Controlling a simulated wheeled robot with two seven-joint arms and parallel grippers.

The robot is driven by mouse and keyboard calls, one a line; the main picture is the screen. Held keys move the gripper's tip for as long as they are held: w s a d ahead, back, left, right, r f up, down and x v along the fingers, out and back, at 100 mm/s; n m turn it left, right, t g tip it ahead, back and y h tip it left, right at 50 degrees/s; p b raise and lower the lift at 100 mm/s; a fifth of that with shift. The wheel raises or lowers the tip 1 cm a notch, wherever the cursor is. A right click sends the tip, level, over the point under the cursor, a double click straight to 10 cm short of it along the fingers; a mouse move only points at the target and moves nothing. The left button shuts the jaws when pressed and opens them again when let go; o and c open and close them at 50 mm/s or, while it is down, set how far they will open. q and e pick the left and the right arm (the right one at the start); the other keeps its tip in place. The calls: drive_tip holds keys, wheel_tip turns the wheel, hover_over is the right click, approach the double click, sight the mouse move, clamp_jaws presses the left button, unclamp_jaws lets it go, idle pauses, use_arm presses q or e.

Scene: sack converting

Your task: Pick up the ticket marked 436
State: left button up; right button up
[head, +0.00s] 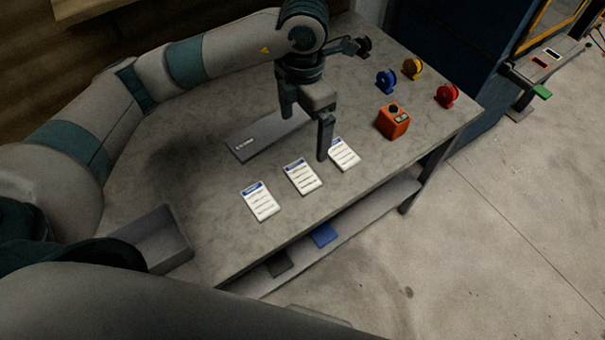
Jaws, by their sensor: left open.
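Three white tickets with blue headers lie in a row near the front edge of the grey table: a left ticket (260,202), a middle ticket (302,177) and a right ticket (345,156). Their print is too small to read, so I cannot tell which is marked 436. My left gripper (305,136) is open and points down over the table, its near finger in front of the right ticket's left edge. I cannot tell whether it touches the table. Nothing shows between its fingers. My right gripper is not in view.
A grey labelled plate (258,140) lies behind the tickets. An orange device (393,121) stands to their right. Blue (386,80), yellow (412,68) and red (447,94) spools stand at the back right. A grey bin (160,240) is at the left.

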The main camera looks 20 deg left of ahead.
use_arm(q)
drive_tip(key=p, duration=0.4)
hover_over(301, 176)
drive_tip(key=f, duration=1)
drive_tip(key=shift+w+d+f, duration=0.15)
drive_tip(key=shift+w, duration=0.1)
drive_tip(key=shift+f, duration=0.45)
drive_tip(key=shift+s+f+p, duration=0.15)
drive_tip(key=shift+f+p, duration=0.25)
drive_tip(key=shift+p, duration=0.1)
drive_tip(key=f+p, duration=0.1)
drive_tip(key=f, duration=0.2)
drive_tip(key=shift+s+p, duration=0.2)
drive_tip(key=shift+p, duration=0.15)
drive_tip(key=shift+f, duration=0.7)
drive_tip(key=shift+w, duration=0.1)
